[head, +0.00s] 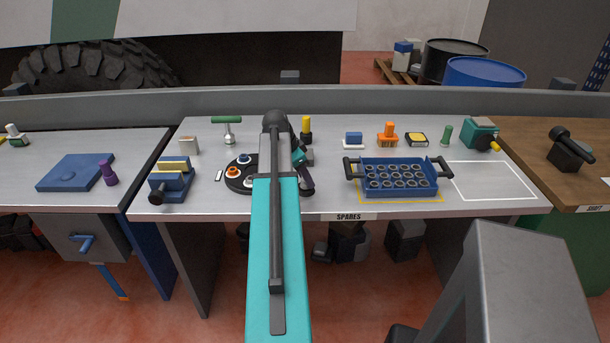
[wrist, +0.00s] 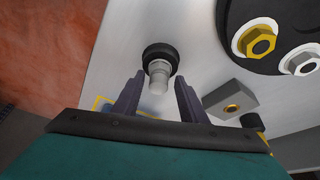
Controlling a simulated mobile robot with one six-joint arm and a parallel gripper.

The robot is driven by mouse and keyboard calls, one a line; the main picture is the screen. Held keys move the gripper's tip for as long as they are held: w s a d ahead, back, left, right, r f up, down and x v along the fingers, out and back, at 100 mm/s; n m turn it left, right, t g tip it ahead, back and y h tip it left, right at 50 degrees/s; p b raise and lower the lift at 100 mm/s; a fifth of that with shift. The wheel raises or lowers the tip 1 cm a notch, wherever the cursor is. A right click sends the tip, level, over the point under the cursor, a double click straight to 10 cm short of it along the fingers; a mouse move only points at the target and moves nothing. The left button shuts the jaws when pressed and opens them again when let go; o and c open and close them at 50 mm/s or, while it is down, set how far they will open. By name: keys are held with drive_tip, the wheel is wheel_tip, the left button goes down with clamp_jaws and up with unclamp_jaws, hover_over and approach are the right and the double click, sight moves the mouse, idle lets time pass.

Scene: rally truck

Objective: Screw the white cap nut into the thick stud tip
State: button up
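My gripper (wrist: 159,76) is open, its two dark fingers apart in the wrist view. A pale grey stepped stud (wrist: 158,73) with a black round collar (wrist: 160,55) shows between and beyond the fingertips, with visible gaps on both sides. A black round holder (wrist: 276,22) is at the upper right. It carries a yellow hex nut (wrist: 257,42) and a pale hex nut (wrist: 302,65), each in a white ring. I cannot tell whether the pale one is the white cap nut. In the head view, my arm hides the gripper's fingertips and part of the holder (head: 235,183).
A grey block (wrist: 231,102) with an orange-ringed hole is right of the fingers. In the head view, a blue vise-like fixture (head: 170,182) stands left and a blue crate (head: 400,190) right. A white-outlined area (head: 492,181) at the right is clear.

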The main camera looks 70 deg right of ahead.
drive_tip(key=shift+n, duration=0.4)
drive_tip(key=shift+n+t, duration=0.3)
drive_tip(key=shift+n, duration=0.3)
drive_tip(key=shift+h, duration=0.3)
drive_tip(key=c, duration=0.7)
drive_tip(key=shift+w+d, duration=0.1)
drive_tip(key=shift+r+m, duration=0.1)
drive_tip(key=shift+m, duration=0.7)
